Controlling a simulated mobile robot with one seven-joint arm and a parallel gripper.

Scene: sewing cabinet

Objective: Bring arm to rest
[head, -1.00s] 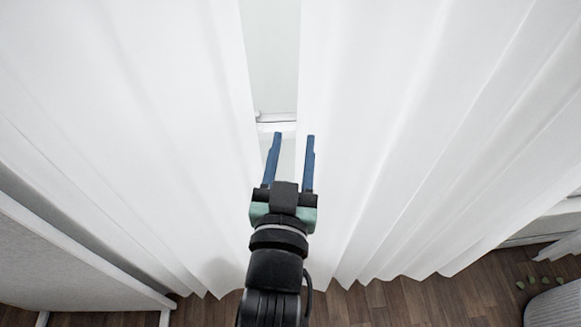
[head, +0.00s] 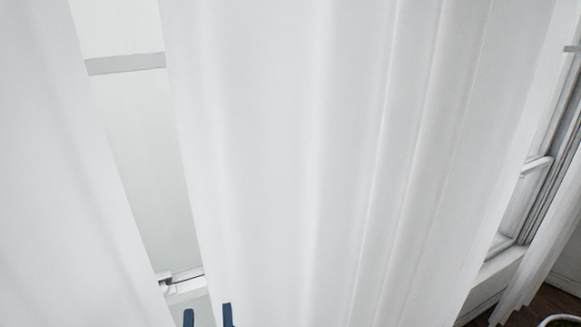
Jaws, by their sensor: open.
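My gripper (head: 208,316) shows only as two blue fingertips at the bottom edge of the head view. The fingers are apart with nothing seen between them. They are in front of the lower end of the gap between two white curtains, near the window sill (head: 186,287). The rest of my gripper and my arm are out of view below. I cannot tell whether a fingertip touches the right curtain (head: 300,160).
The left curtain (head: 50,180) hangs at the left. Window glass (head: 145,150) with a grey bar shows in the gap. Another window (head: 535,180) is at the far right. A round pot rim (head: 560,321) is at the bottom right corner, near dark floor.

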